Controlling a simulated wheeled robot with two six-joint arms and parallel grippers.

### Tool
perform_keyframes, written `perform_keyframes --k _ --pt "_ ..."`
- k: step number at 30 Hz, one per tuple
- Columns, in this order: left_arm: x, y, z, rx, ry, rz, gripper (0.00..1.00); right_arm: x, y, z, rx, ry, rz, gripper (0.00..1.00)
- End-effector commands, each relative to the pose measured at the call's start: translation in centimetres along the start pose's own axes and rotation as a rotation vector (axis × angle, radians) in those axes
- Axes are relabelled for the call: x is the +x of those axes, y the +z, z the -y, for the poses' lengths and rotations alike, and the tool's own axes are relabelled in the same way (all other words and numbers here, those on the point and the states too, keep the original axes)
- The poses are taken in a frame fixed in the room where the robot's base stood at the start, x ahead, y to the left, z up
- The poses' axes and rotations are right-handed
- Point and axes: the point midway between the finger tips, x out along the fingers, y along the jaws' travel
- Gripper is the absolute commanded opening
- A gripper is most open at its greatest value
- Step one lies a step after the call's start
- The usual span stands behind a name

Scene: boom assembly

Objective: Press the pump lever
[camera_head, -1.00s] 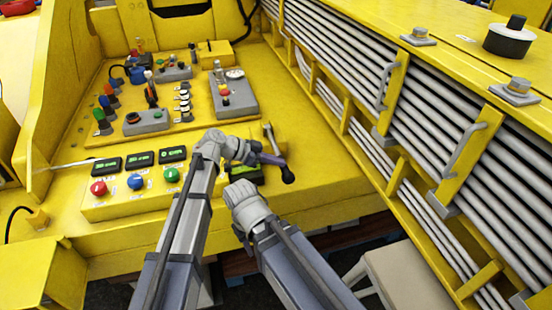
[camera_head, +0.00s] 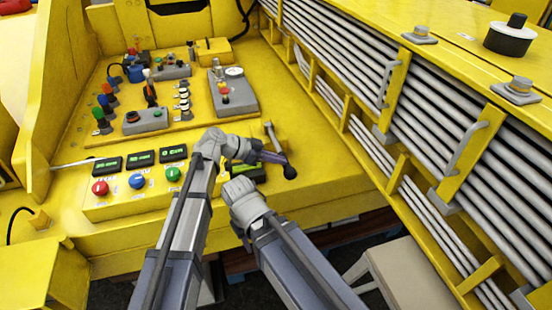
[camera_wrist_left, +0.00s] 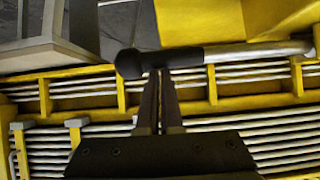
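The pump lever (camera_head: 268,131) is a grey metal rod with a black grip, standing near the right edge of the yellow console. In the left wrist view the lever (camera_wrist_left: 250,50) lies across the picture, its black grip (camera_wrist_left: 130,64) to the left. My left gripper (camera_head: 263,155) is at the lever's lower part. In the left wrist view its fingers (camera_wrist_left: 157,72) are close together, with a thin gap, and their tips meet the grip's edge; I cannot tell whether they touch it. My right arm's grey wrist (camera_head: 243,192) is just below; its fingers are hidden.
Red (camera_head: 100,187), blue (camera_head: 137,181) and green (camera_head: 173,174) buttons sit left of my left arm, under small displays. Joysticks and switches (camera_head: 150,95) stand farther back. A yellow frame with grey pipes (camera_head: 400,110) bounds the right side. A pale stool (camera_head: 410,275) is at lower right.

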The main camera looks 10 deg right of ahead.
Motion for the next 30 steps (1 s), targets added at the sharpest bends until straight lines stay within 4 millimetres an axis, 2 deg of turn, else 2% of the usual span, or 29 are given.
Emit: perform_keyframes --k 1,2,9,15,21,30 --pt "-0.9 -1.6 -0.4 0.0 0.001 -0.001 0.0 -1.8 0.1 -0.2 0.0 0.0 0.0 0.4" --pt "-1.1 -2.0 -0.5 0.0 0.0 -0.004 0.0 -2.2 0.1 -0.2 0.0 0.0 0.0 0.4" --pt "-6.5 -1.9 -0.6 -0.003 -0.006 -0.007 0.0 -5.0 0.3 -0.5 -0.001 0.0 0.0 0.4" --pt "-9.4 -1.8 -0.6 -0.003 -0.006 -0.008 0.0 -6.4 0.4 -0.6 -0.002 0.0 0.0 0.4" --pt "-10.6 -1.6 -0.6 -0.002 -0.006 -0.009 0.0 -6.9 0.4 -0.7 -0.002 0.0 0.0 0.4" --pt "-10.7 -1.5 -0.6 -0.001 -0.006 -0.009 0.0 -6.9 0.4 -0.7 -0.002 0.0 0.0 0.4"
